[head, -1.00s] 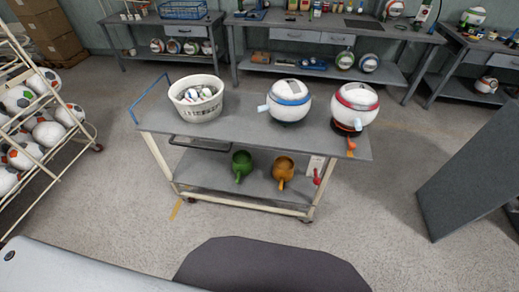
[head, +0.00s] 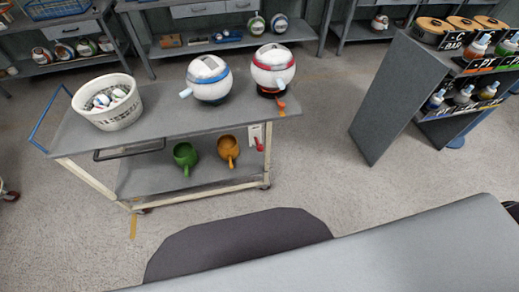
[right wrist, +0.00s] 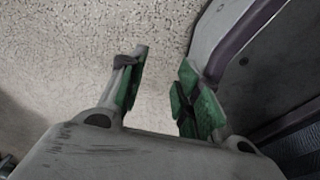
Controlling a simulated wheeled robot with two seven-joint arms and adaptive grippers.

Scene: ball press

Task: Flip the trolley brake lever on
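The grey-topped trolley (head: 160,134) stands left of centre in the head view, with pale legs and a blue push handle (head: 50,118) at its left end. A small red lever (head: 259,145) hangs down from a white plate (head: 255,131) at the trolley's right end, by the lower shelf. It is too small to tell its exact setting. My right gripper (right wrist: 163,62) is open and empty over bare floor in the right wrist view, with its green-padded fingers apart. The trolley does not clearly show there. My left gripper is not in view.
On the trolley top are a white basket (head: 107,103), a blue-banded ball press (head: 208,80) and a red-banded one (head: 273,68). Green (head: 185,156) and orange (head: 228,150) cups sit below. A grey bottle rack (head: 385,90) stands right. Floor between is clear.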

